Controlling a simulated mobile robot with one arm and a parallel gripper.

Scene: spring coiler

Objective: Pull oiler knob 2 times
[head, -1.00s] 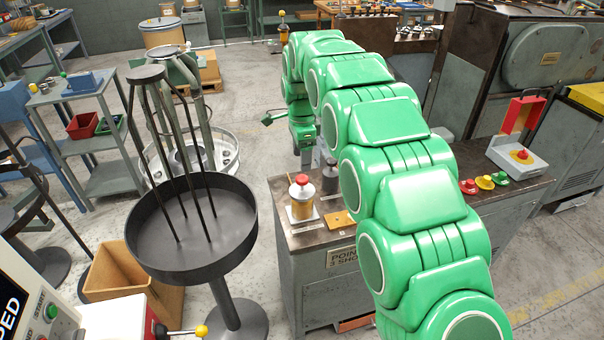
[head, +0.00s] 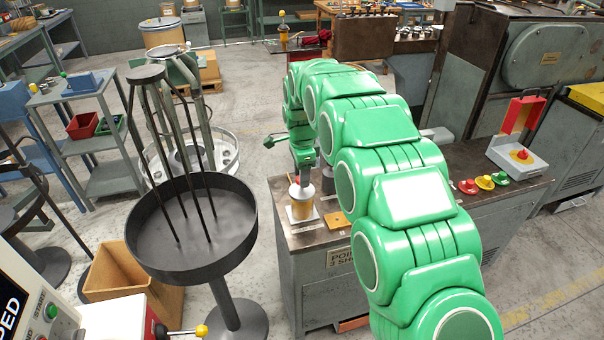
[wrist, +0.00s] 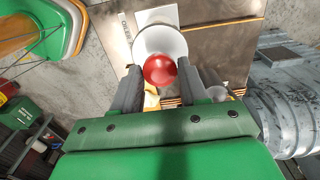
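The oiler (head: 302,208) stands upright on the near left corner of the metal bench, with an amber body and a pale top. Its red knob (wrist: 160,70) shows clearly in the wrist view, above a round white cap (wrist: 158,42). My gripper (wrist: 159,78) is open, with one finger on each side of the knob and a gap showing on both sides. In the head view my gripper (head: 302,176) points down right over the oiler and hides most of the knob. I cannot tell the exact height of the fingertips against the knob.
A dark cylinder (head: 328,182) stands close behind the oiler, and a yellow plate (head: 338,219) lies to its right. Red, yellow and green buttons (head: 485,183) sit farther right on the bench. A round black tray (head: 148,262) on a stand is to the left.

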